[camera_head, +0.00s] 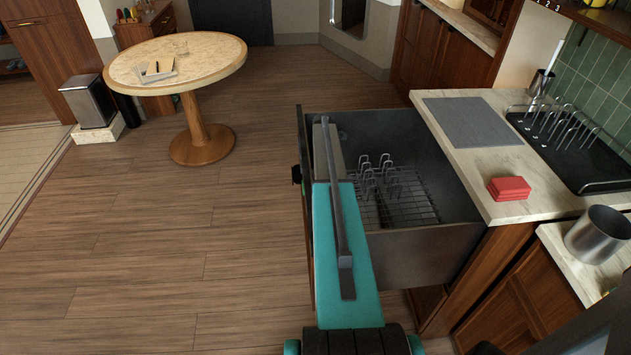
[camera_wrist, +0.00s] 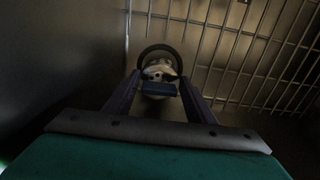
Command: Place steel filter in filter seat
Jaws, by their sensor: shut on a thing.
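In the wrist view, my gripper (camera_wrist: 160,92) is shut on the steel filter (camera_wrist: 155,72), a small pale metallic piece with a blue bar across its near side. A dark round ring (camera_wrist: 160,49) shows just beyond and around the filter's far end. It may be the filter seat; I cannot tell whether the filter is inside it, touching it or short of it. In the head view, my arm reaches down into the open dishwasher drawer (camera_head: 420,245), along its left side. My fingertips and the filter are hidden there.
A wire rack (camera_head: 405,207) with upright prongs fills the drawer's right part; its bars show close to my gripper's right in the wrist view. A counter (camera_head: 455,146) with red cloths (camera_head: 509,188) stands to the right.

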